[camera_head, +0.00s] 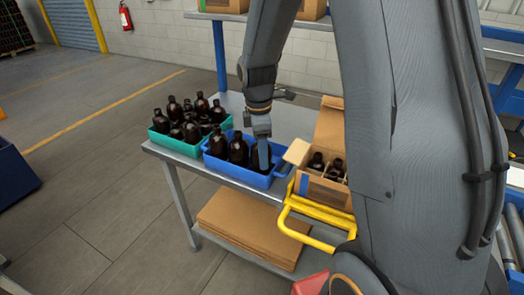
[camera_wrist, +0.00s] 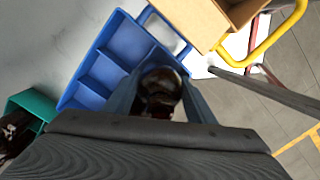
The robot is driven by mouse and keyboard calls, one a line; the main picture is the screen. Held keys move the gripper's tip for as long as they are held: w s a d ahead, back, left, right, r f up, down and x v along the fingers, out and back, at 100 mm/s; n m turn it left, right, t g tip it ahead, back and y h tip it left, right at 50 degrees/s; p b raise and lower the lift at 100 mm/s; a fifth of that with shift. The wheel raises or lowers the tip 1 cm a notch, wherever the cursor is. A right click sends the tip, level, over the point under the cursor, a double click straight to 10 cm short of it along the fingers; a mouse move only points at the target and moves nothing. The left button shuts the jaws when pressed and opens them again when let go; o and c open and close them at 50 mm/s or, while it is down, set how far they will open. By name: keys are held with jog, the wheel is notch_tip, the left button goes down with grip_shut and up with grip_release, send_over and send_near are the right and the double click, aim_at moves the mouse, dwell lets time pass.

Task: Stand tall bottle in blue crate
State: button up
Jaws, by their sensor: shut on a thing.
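The blue crate (camera_head: 243,178) stands on the metal table, with two dark amber bottles (camera_head: 238,149) upright in its left and middle part. My gripper (camera_head: 262,157) points down at the crate's right end, its fingers shut on a dark bottle (camera_head: 255,164). In the wrist view this bottle (camera_wrist: 160,88) sits between the two blue fingers, seen from above. The blue crate (camera_wrist: 128,40) there shows empty compartments beside the bottle. The bottle's base is hidden, so I cannot tell whether it touches the crate floor.
A green crate (camera_head: 178,144) full of dark bottles stands left of the blue crate. An open cardboard box (camera_head: 325,190) with divider and bottles stands close on the right. Flat cardboard (camera_head: 250,228) lies on the lower shelf. Bare tabletop (camera_head: 290,122) shows behind the crates.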

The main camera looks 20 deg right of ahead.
jog(key=shift+f, duration=0.7)
jog(key=o, duration=1.8)
jog(key=shift+c, duration=0.2)
jog(key=r, duration=0.2)
jog(key=r+b, duration=0.1)
jog(key=r, duration=0.2)
jog(key=r+b, duration=0.1)
jog(key=r, duration=0.1)
jog(key=shift+a+r, duration=0.25)
jog(key=shift+r, duration=0.15)
